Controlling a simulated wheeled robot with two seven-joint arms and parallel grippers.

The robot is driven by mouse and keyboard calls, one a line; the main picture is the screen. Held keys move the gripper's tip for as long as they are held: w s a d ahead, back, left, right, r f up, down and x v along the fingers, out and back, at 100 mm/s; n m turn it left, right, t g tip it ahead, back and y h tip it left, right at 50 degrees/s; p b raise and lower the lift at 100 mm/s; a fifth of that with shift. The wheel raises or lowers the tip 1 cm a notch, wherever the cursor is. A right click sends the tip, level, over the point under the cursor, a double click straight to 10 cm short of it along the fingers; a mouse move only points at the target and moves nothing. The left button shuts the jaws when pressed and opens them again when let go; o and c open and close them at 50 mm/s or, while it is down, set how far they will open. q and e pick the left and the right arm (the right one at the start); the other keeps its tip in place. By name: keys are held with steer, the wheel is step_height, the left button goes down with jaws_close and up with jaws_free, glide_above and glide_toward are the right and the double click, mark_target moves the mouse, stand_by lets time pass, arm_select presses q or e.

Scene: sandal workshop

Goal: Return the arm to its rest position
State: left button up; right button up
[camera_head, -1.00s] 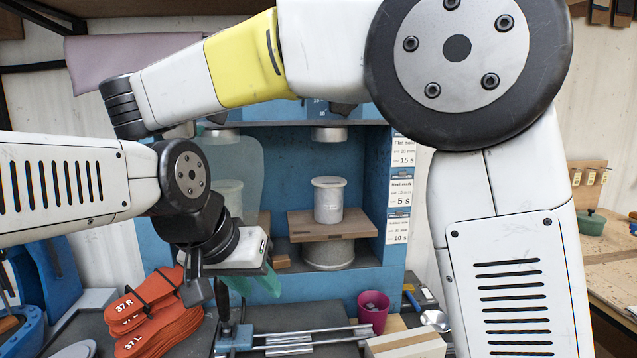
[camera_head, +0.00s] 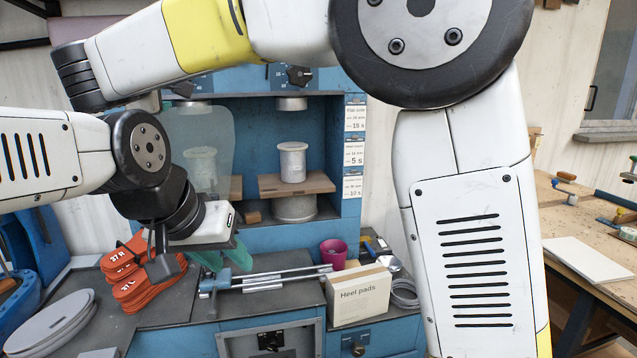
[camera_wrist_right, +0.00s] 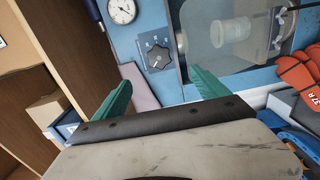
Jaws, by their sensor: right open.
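My left arm comes in from the left in the head view. Its left gripper (camera_head: 231,261) points down in front of the blue press, above the bench, with its teal fingers apart and nothing seen between them. My right arm rises at the right, bends at a large black elbow and reaches left across the top. The right gripper is not clearly seen in the head view. In the right wrist view, the right gripper (camera_wrist_right: 158,92) has two teal fingers spread wide and empty, facing the machine's dial and clear guard.
The blue press (camera_head: 350,215) holds a white cylinder (camera_head: 292,162) over a wooden board (camera_head: 300,184). Orange soles (camera_head: 140,290), grey pads (camera_head: 50,322), metal rods (camera_head: 270,281), a magenta cup (camera_head: 333,253) and a heel pads box (camera_head: 358,298) lie on the bench. A wooden table (camera_head: 570,232) stands right.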

steer(key=w+d+f+m+g+h, duration=0.2)
steer(key=d+f, duration=0.1)
steer(key=d, duration=0.6)
steer(key=w+d+f+m+g+h, duration=0.1)
steer(key=w+d+f+m+h, duration=0.15)
steer(key=d, duration=0.65)
steer(key=s+d+f+m+g, duration=0.2)
steer(key=d+f, duration=0.2)
steer(key=d, duration=0.4)
steer(key=s+d+f+m+g, duration=0.2)
steer(key=d+f+m, duration=0.15)
steer(key=d, duration=0.45)
steer(key=s+d+f+m+g+y, duration=0.1)
steer(key=s+d+f+m+g, duration=0.1)
steer(key=s+d+f+m, duration=0.3)
steer(key=s+d+f+m+g+y, duration=0.2)
steer(key=s+d+f+m, duration=0.2)
steer(key=s+f, duration=0.5)
steer(key=s+d, duration=0.1)
steer(key=s, duration=0.4)
steer(key=shift+s+d+m, duration=0.25)
steer(key=shift+d+m, duration=0.15)
